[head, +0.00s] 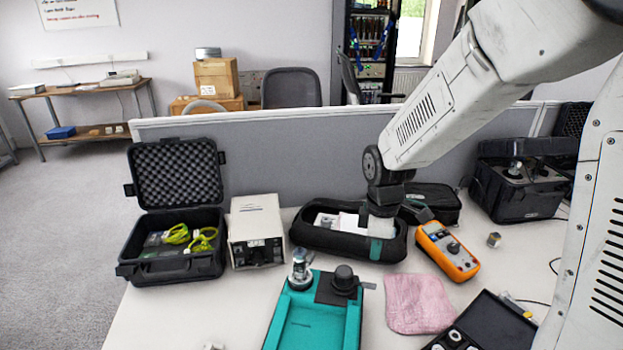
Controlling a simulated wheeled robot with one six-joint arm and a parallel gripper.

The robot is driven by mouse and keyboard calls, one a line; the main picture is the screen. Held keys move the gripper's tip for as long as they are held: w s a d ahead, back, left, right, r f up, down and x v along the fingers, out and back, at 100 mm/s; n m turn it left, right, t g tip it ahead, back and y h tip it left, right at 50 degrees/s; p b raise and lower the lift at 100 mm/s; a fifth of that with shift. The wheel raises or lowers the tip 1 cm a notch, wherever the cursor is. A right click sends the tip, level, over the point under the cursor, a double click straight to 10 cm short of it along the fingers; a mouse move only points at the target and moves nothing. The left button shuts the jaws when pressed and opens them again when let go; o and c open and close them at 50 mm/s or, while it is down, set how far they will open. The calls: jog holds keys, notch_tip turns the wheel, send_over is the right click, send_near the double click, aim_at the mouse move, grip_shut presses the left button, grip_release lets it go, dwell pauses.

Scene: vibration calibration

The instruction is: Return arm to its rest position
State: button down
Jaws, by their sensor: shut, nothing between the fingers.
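My white arm comes in from the upper right and slopes down to the middle of the head view. My gripper (379,211) points down over the open black soft case (345,245) on the table. It is shut, with nothing seen held in it. Its fingertips are dark and hard to tell from the case behind them. I cannot tell whether the gripper touches anything in the case.
A teal device (314,325) with black and metal knobs stands in front. An orange multimeter (447,251) and a pink cloth (418,303) lie to the right. An open black hard case (172,271) and a white box (256,231) stand left. A grey partition (310,145) runs behind.

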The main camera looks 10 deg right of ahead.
jog(key=s+d+r+m, duration=0.1)
jog(key=s+r+m, duration=0.5)
jog(key=s, duration=0.5)
jog(key=s+d+r+m+t, duration=0.1)
jog(key=s+r+m, duration=0.6)
jog(key=s+r, duration=0.3)
jog(key=shift+s+d, duration=0.15)
jog(key=shift+s, duration=0.95)
